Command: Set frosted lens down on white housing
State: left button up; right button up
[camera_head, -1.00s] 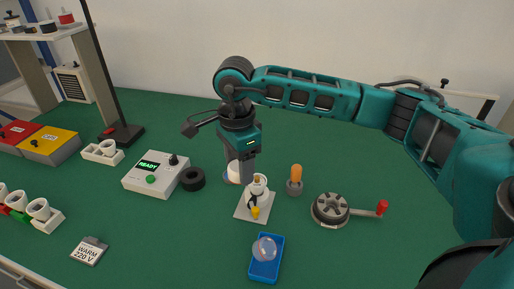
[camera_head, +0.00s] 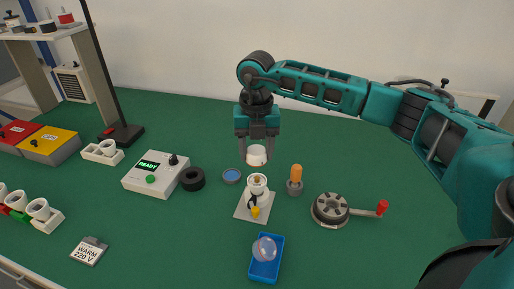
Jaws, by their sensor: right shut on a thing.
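The frosted lens (camera_head: 256,155) is a small whitish piece held between the fingers of my right gripper (camera_head: 257,148). The gripper points down and is shut on it. My left gripper is not in view.
A round blue dish (camera_head: 232,176) lies left of the housing, an orange-topped holder (camera_head: 295,180) right of it. A grey round device with a red-knobbed crank (camera_head: 330,209) is farther right. A blue tray (camera_head: 264,271) holds a clear dome in front. A READY box (camera_head: 151,174) stands left.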

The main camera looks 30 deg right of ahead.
aim_at(257, 178)
jog(key=shift+d+f+m, duration=0.1)
jog(key=shift+f+m, duration=0.05)
jog(key=shift+m, duration=0.35)
jog(key=shift+f, duration=2.4)
jog(key=shift+f+b, duration=0.35)
jog(key=shift+f, duration=0.1)
jog(key=shift+f+b, duration=0.35)
jog(key=shift+f, duration=0.3)
jog(key=o, duration=1.1)
